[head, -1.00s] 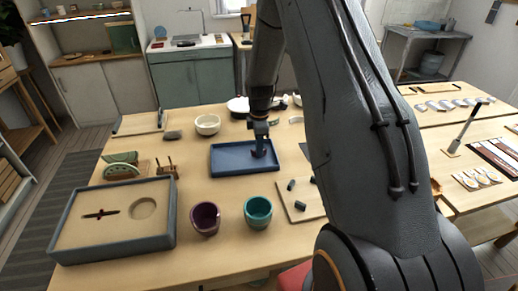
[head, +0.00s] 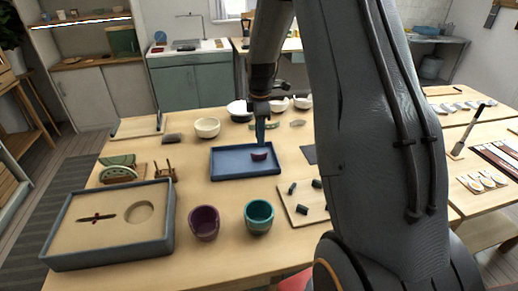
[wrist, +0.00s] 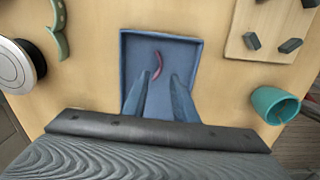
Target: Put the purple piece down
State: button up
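The purple piece (head: 259,156) lies in the blue tray (head: 228,177) on the table. In the wrist view the piece (wrist: 158,66) is a thin curved shard on the bare floor of the tray (wrist: 195,44). My gripper (head: 261,141) is above the tray, close over the piece. In the wrist view the two fingers of my gripper (wrist: 156,78) are apart with nothing held between them, and the piece shows just beyond their tips. Whether a finger touches it, I cannot tell.
A purple cup (head: 204,223) and a teal cup (head: 258,216) stand in front of the tray. A sand-filled box (head: 112,250) is at left. A board with dark blocks (head: 300,207) is at right. Bowls, one a cream bowl (head: 207,127), stand behind.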

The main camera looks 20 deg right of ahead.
notch_tip(320, 180, up, 4)
jog(key=b, duration=0.1)
jog(key=s+a+m, duration=0.6)
jog(key=s+m, duration=0.1)
jog(key=s, duration=0.5)
jog(key=s+a+m, duration=0.7)
jog(key=s, duration=0.6)
jog(key=shift+s+m+t, duration=0.15)
jog(key=shift+m+t, duration=0.15)
jog(key=shift+t, duration=0.1)
jog(key=shift+r, duration=0.1)
